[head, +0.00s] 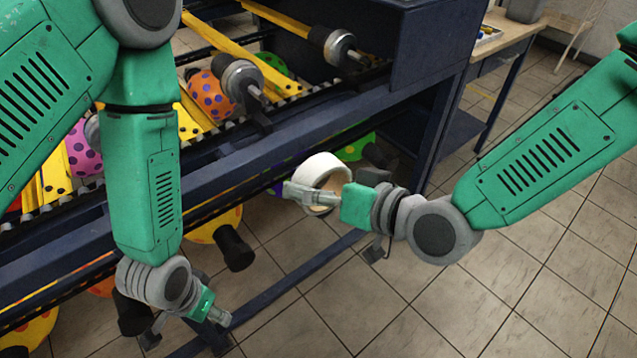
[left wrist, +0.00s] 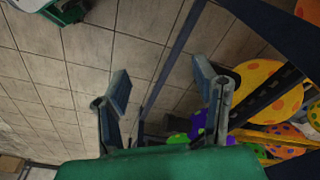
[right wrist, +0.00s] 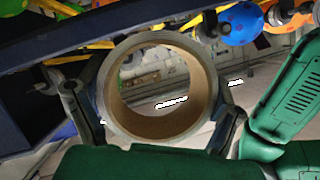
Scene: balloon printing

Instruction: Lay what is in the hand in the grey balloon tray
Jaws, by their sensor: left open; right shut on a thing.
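A tape roll (head: 325,171), white outside with a brown core, is held by my right gripper (head: 302,193) in front of the machine's dark blue frame. In the right wrist view the roll (right wrist: 199,84) stands between the two fingers with its hole facing the camera. My left gripper (head: 216,313) hangs low at the bottom left, apart from the roll; in the left wrist view its fingers (left wrist: 160,85) are spread and empty over the floor. A grey bin (head: 526,10) is cut off at the top edge; I cannot tell if it is the balloon tray.
The machine's blue frame (head: 285,135) fills the left and middle, with yellow bars, rollers and spotted balloons (head: 208,94). A wooden table (head: 508,36) with a small tray (head: 487,36) stands at the top right. Tiled floor (head: 450,300) is open at lower right.

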